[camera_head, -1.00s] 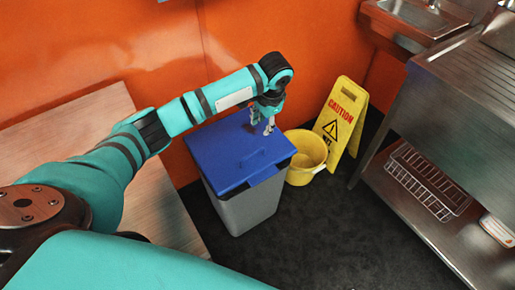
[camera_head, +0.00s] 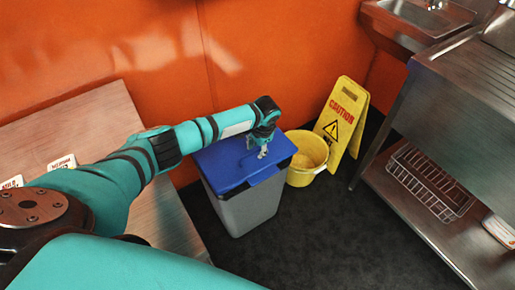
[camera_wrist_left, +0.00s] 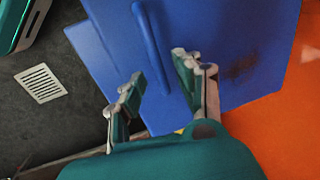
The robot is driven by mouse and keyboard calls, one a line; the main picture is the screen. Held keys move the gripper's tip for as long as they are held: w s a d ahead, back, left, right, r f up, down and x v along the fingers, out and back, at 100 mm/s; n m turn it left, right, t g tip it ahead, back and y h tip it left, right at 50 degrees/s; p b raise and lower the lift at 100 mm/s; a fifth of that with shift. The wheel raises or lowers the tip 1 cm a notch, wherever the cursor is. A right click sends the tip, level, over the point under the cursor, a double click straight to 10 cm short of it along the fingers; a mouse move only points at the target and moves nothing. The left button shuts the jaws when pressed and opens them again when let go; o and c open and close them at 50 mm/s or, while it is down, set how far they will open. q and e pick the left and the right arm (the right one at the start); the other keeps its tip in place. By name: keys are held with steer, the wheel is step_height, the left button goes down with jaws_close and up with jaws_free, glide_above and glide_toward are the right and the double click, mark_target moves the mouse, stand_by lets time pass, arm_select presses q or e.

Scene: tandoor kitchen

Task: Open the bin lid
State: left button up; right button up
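The bin (camera_head: 250,208) is a grey box on the dark floor, and its blue lid (camera_head: 222,167) lies flat and closed on top. My left gripper (camera_head: 263,151) points down over the lid, near its right side. In the left wrist view, the lid (camera_wrist_left: 105,50) fills the middle and carries a raised blue bar handle (camera_wrist_left: 148,38). The two fingers of the left gripper (camera_wrist_left: 158,85) are spread apart, with the handle's near end showing between them. I cannot tell whether they touch it. My right gripper is in neither view.
A yellow bucket (camera_head: 307,160) stands close to the bin's right side, with a yellow caution sign (camera_head: 342,118) behind it. A wooden table (camera_head: 92,113) is at left. A steel counter (camera_head: 470,90) with a wire rack (camera_head: 430,180) is at right. Front floor is clear.

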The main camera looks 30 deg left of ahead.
arm_select(q)
jaws_close()
stand_by(0.5)
